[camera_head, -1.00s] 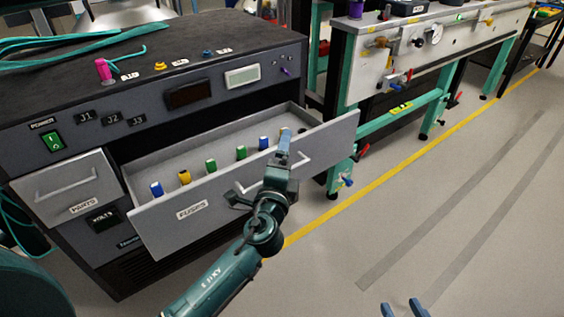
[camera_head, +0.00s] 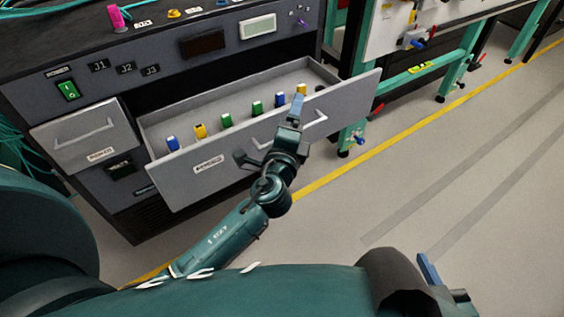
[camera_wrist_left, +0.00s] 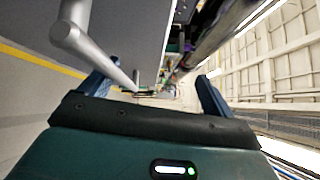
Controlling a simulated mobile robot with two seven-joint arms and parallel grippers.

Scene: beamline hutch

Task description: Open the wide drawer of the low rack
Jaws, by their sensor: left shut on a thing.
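The wide drawer (camera_head: 225,168) of the low rack (camera_head: 70,40) stands well out from the rack, its grey inside showing from above. Several coloured fuses stand in a row in it, among them a blue one (camera_head: 173,143) and a green one (camera_head: 227,120). My left gripper (camera_head: 291,122) is at the drawer's front, shut on its bar handle (camera_head: 312,122). The handle also shows in the left wrist view (camera_wrist_left: 95,48), running down toward the fingers. My right gripper (camera_head: 445,280) is low at the right, away from the rack; its fingers look apart and empty.
A smaller closed drawer (camera_head: 82,138) is left of the wide one. A green-legged bench (camera_head: 432,68) stands to the right. A yellow floor line (camera_head: 400,140) runs past it, with clear floor (camera_head: 480,170) to the right.

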